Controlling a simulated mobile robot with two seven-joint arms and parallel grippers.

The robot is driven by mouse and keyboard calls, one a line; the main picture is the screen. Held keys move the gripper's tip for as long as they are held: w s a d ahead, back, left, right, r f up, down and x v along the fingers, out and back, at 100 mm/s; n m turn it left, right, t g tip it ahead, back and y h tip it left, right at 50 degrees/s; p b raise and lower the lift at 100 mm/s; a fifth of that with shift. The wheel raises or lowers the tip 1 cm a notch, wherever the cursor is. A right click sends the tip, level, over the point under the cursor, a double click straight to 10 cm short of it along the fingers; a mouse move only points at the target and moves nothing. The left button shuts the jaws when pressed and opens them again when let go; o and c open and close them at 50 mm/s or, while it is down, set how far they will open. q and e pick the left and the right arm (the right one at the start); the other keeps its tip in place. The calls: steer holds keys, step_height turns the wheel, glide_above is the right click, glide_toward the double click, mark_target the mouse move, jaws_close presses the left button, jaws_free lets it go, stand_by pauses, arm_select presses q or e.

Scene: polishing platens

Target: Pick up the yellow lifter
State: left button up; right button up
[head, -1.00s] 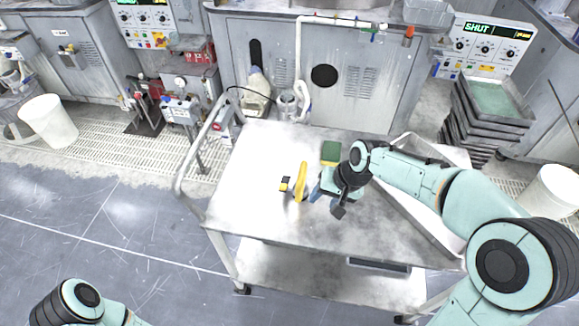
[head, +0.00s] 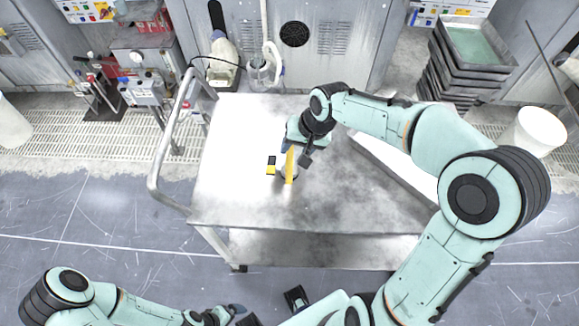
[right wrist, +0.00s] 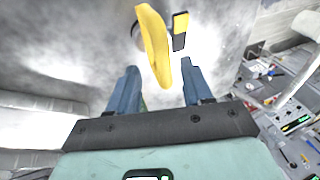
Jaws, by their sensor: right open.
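The yellow lifter (head: 290,165) is a narrow curved piece on the cart top in the head view. In the right wrist view the lifter (right wrist: 153,42) lies ahead of the fingers, its near end reaching toward the gap between them. My right gripper (head: 289,147) is at the lifter's far side in the head view. In the right wrist view my right gripper (right wrist: 160,72) is open, with its blue fingers apart on either side of the lifter's near end. My left gripper (head: 222,314) is low at the bottom edge of the head view; its jaws are unclear.
A small black-and-yellow piece (head: 271,165) lies just left of the lifter. The metal cart (head: 235,205) has a raised handle (head: 160,170) on its left. Stacked trays (head: 470,50) and a white bucket (head: 540,130) stand at right. The cart's front left is clear.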

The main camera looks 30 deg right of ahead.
mark_target(290, 151)
steer(key=x, duration=0.5)
steer(key=shift+w, duration=0.25)
jaws_close()
steer(key=shift+r, duration=0.1)
steer(key=shift+w+r, duration=0.1)
stand_by(0.9)
